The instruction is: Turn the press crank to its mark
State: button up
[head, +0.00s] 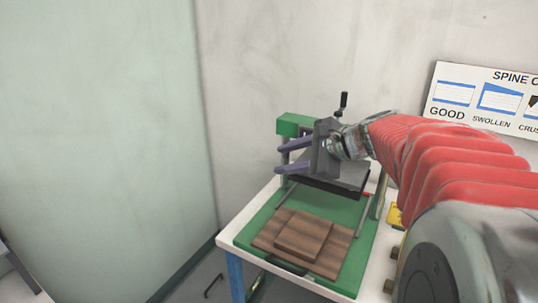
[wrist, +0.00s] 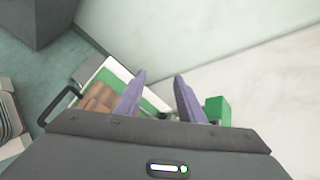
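The press has a green base (head: 245,236), a green top beam (head: 292,124) and a dark platen (head: 343,180). Its crank shows as a black upright handle (head: 343,101) above the beam, behind my gripper; the crank's lower part is hidden. My gripper (head: 279,159) is open and empty, its two purple fingers pointing left in front of the beam. They are apart from the crank handle. In the wrist view my gripper (wrist: 160,76) shows a clear gap between the fingers, with the green beam end (wrist: 217,110) to the right. I cannot make out the crank's mark.
Brown boards (head: 301,236) lie stacked on the press base, with a black front handle (head: 287,265). The white table (head: 232,231) has blue legs. A yellow item (head: 395,215) lies right of the press. A wall stands close behind, with a sign (head: 490,98).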

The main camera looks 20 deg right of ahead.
jog(key=shift+c, duration=0.9)
jog(key=s+a+n, duration=0.1)
jog(key=a, duration=0.1)
jog(key=s+a+f+n+g, duration=0.1)
jog(key=a, duration=0.1)
jog(key=s+a+f+n+g, duration=0.1)
jog(key=s+a+n, duration=0.1)
jog(key=shift+s+a+f, duration=0.1)
jog(key=shift+a+f, duration=0.15)
jog(key=shift+a, duration=0.1)
jog(key=c, duration=0.6)
jog(key=s+a+f+n, duration=0.1)
jog(key=s+a+n, duration=0.1)
jog(key=s+a+f+n+g+h, duration=0.1)
jog(key=s+a+n, duration=0.1)
jog(key=s+a+f+n+g, duration=0.1)
jog(key=s+n, duration=0.1)
jog(key=s, duration=0.1)
jog(key=shift+a+f+h, duration=0.3)
jog(key=shift+a+f, duration=0.05)
jog(key=shift+a, duration=0.05)
grip_shut()
jog(key=s+a+f+n+h, duration=0.1)
jog(key=s+f+n+h, duration=0.3)
jog(key=s+n, duration=0.7)
jog(key=shift+s+f+g, duration=0.2)
jog(key=shift+f+g, duration=0.2)
jog(key=shift+f, duration=0.4)
jog(key=shift+a, duration=0.15)
